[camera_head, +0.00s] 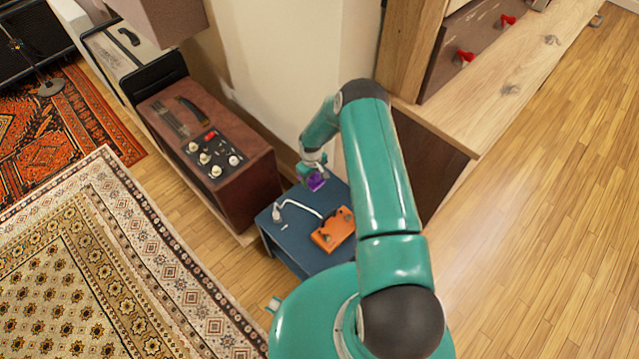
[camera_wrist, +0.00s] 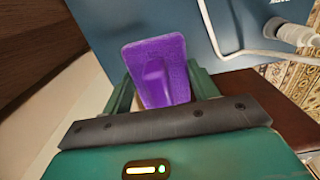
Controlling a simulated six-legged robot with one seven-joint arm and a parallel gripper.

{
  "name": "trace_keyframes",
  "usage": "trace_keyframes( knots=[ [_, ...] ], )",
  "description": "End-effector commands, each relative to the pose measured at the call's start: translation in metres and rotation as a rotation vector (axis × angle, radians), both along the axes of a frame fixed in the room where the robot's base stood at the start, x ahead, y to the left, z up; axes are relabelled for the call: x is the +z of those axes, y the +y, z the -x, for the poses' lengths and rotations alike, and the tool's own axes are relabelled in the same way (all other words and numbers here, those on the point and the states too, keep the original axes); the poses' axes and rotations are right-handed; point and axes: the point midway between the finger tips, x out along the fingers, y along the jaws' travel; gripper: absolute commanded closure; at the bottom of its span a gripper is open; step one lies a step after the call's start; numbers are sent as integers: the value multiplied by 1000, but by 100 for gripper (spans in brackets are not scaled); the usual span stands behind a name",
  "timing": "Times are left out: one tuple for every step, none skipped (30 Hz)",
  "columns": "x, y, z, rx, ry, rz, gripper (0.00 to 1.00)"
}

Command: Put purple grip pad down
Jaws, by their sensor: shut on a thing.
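The purple grip pad (camera_wrist: 158,73) is held between the two fingers of my gripper (camera_wrist: 160,97), which is shut on it. In the head view the pad (camera_head: 317,182) is a small purple patch at the end of my arm, by my gripper (camera_head: 309,176). It is over or near the back of a small blue table (camera_head: 291,244). In the wrist view the blue surface (camera_wrist: 240,28) lies behind the pad. I cannot tell whether the pad touches it.
An orange pedal (camera_head: 333,229) and a white cable with a plug (camera_head: 277,213) lie on the blue table. A brown amplifier (camera_head: 205,150) stands to the left. A wooden shelf unit (camera_head: 500,95) is on the right. A pale wall (camera_head: 270,65) rises behind the table.

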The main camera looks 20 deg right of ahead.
Motion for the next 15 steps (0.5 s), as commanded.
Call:
trace_keyframes(
  knots=[
    [-9, -8, 1, -3, 0, -1, 74],
    [-12, -11, 1, -2, -1, 0, 74],
    [-16, -15, 1, -1, -1, 0, 74],
    [-19, -16, 1, -1, -1, 0, 74],
    [-21, -18, 1, -1, -2, -1, 74],
    [-22, -20, 0, -1, -2, 0, 74],
    [-24, -22, 0, -1, -2, 0, 74],
    [-27, -24, 1, -1, -2, -1, 74],
    [-31, -27, 2, -1, -1, 0, 74],
    [-35, -30, 2, -1, -1, 0, 74],
    [-39, -29, 2, 1, -1, 0, 74],
    [-46, -28, 2, 2, 0, -1, 74],
    [-50, -28, 1, 2, -1, 0, 74],
    [-54, -28, 2, 1, -1, -1, 74],
    [-58, -28, 1, 1, -1, 0, 74]
  ],
)
